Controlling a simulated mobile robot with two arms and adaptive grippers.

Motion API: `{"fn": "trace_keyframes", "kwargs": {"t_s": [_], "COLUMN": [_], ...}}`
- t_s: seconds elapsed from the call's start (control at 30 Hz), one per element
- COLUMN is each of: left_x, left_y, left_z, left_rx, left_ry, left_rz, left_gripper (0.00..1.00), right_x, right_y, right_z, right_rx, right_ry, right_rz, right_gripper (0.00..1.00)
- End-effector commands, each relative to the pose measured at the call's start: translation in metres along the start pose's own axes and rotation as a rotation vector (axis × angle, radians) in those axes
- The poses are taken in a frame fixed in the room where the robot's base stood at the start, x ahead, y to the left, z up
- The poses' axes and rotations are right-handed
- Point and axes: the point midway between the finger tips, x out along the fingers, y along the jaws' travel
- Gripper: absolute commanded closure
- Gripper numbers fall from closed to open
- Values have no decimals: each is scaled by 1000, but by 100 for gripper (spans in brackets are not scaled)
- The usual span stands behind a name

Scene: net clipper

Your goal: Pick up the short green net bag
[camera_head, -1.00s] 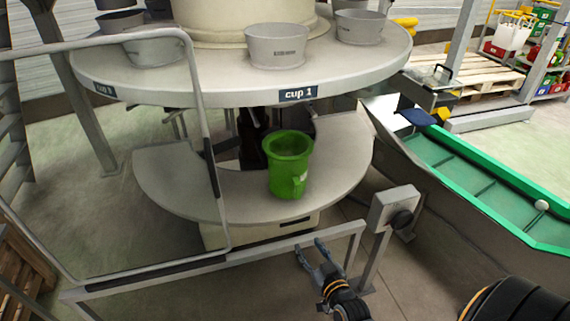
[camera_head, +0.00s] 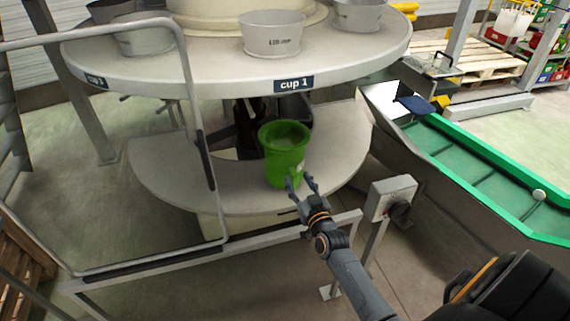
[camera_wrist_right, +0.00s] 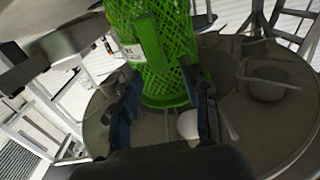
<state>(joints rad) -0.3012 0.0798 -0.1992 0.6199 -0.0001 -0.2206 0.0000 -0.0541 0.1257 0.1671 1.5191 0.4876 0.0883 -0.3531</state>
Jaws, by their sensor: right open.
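The short green net bag (camera_head: 281,155) stands upright on the lower grey shelf below the sign reading "cup 1". It has an open round top and a small pale label low on its side. My right gripper (camera_head: 301,183) is open, with its fingertips at the near lower side of the bag. In the right wrist view the bag (camera_wrist_right: 155,50) shows as green mesh ahead of the open fingers (camera_wrist_right: 165,105). I cannot tell whether the fingers touch it. My left gripper is not in view.
A round grey table (camera_head: 225,73) with several metal cups overhangs the shelf (camera_head: 190,190). A metal rail (camera_head: 195,240) and a grey switch box (camera_head: 391,197) stand in front. A green conveyor (camera_head: 480,180) runs at the right.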

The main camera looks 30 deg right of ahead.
Motion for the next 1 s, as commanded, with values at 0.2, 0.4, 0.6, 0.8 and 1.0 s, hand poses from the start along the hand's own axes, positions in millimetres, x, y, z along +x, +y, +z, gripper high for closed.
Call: {"fn": "trace_keyframes", "kwargs": {"t_s": [0.2, 0.4, 0.6, 0.8, 1.0], "left_x": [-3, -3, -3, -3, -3], "left_y": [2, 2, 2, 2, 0], "left_z": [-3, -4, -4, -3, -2], "left_rx": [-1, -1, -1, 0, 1], "left_ry": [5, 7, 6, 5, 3], "left_rz": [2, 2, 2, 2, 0], "left_gripper": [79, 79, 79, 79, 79], "right_x": [31, 35, 34, 34, 34], "right_y": [0, 0, 0, 0, 0], "right_z": [-1, 1, 0, 0, 0], "right_rx": [0, 0, 0, 0, 0], "right_ry": [1, -1, 0, 0, 0], "right_rz": [1, 1, 1, 1, 1], "right_gripper": [55, 55, 77, 100, 100]}}
